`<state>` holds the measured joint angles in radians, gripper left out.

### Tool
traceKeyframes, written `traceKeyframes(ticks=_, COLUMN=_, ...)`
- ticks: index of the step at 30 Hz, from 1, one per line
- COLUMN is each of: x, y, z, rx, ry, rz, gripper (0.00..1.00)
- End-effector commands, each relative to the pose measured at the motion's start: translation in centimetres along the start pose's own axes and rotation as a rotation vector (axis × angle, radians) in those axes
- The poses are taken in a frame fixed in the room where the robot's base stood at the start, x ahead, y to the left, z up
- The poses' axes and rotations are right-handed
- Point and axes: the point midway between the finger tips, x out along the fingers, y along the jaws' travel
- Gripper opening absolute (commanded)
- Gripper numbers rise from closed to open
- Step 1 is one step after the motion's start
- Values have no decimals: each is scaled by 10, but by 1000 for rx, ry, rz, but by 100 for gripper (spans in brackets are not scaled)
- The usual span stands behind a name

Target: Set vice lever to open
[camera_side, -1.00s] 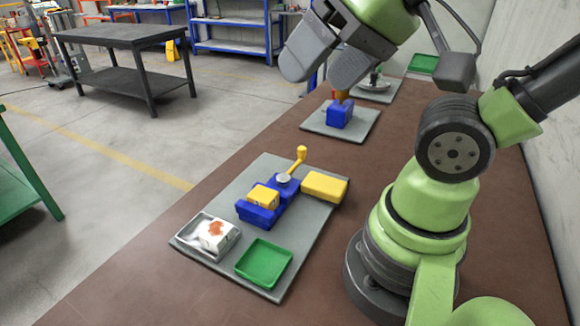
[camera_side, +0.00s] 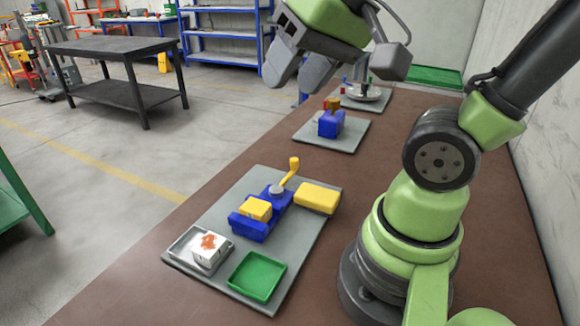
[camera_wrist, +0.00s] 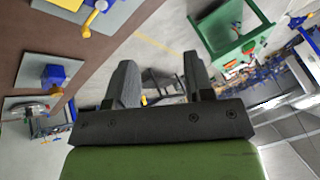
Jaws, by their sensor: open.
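A blue vice (camera_side: 248,227) with a yellow block (camera_side: 257,209) at its jaws sits on a grey board (camera_side: 212,214) on the brown bench. Its yellow lever (camera_side: 291,170) rises from a grey round hub and ends in a knob. My gripper (camera_side: 292,88) is open and empty, high above the bench and well beyond the lever, touching nothing. In the wrist view the fingers (camera_wrist: 158,62) are spread, and the lever (camera_wrist: 90,22) shows near the top left. The vice is mostly cut off there.
The board also holds a yellow block (camera_side: 318,197), a green tray (camera_side: 257,276) and a grey tray with a white, orange-marked block (camera_side: 209,248). Farther back, a second board carries a blue fixture (camera_side: 331,124). A wall bounds the bench at right; bench space beside the boards is clear.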

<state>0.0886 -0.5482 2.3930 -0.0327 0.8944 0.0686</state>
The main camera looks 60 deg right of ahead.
Motion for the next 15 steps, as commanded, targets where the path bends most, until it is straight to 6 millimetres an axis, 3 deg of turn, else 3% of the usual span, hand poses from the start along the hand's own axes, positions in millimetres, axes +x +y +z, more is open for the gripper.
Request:
traceKeyframes(ticks=5, x=38, y=26, z=-51, rx=217, ry=-75, rz=156, gripper=48)
traceKeyframes(ticks=9, x=74, y=61, z=-82, rx=385, ry=-129, rz=268, gripper=48)
traceKeyframes(ticks=15, x=128, y=127, z=-104, rx=614, ry=-206, rz=407, gripper=48)
